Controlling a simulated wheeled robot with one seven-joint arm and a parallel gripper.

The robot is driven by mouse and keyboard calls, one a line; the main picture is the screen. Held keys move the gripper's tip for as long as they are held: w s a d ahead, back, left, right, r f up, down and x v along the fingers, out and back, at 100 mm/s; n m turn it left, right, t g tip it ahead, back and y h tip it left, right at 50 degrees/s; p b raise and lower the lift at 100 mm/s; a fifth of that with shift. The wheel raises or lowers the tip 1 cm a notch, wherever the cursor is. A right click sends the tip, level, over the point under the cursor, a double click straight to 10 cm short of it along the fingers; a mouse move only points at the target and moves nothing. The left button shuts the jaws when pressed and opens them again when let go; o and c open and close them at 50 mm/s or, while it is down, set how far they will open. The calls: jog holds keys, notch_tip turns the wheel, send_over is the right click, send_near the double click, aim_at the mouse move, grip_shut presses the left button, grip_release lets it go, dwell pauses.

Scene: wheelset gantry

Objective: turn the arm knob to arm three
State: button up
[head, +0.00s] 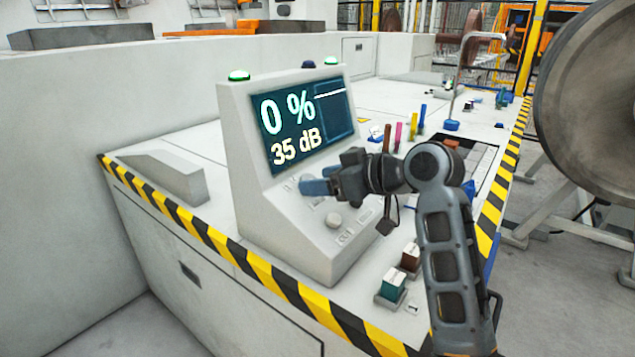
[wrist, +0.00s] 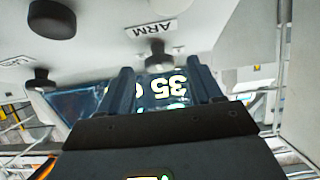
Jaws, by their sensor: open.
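The grey console (head: 300,230) stands on the bench with a sloped control panel below its screen (head: 305,120), which reads 0 % and 35 dB. In the wrist view, which is upside down, a small grey knob (wrist: 158,57) sits beside the ARM label (wrist: 150,30). My gripper (wrist: 161,70) is open, and this knob appears between its two blue fingertips. I cannot tell whether the fingers are around it or still short of it. In the head view my gripper (head: 313,187) is over the upper panel and hides part of it. The knob's pointer setting is not readable.
A pale round knob (head: 334,220) shows lower on the panel. Dark knobs (wrist: 52,18) lie to one side in the wrist view. Green and brown blocks (head: 393,286) stand right of the console. A large wheel (head: 590,100) is at the far right.

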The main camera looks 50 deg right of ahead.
jog(key=shift+x, duration=0.8)
jog(key=shift+c, duration=0.4)
jog(key=c, duration=1)
jog(key=shift+o, duration=0.2)
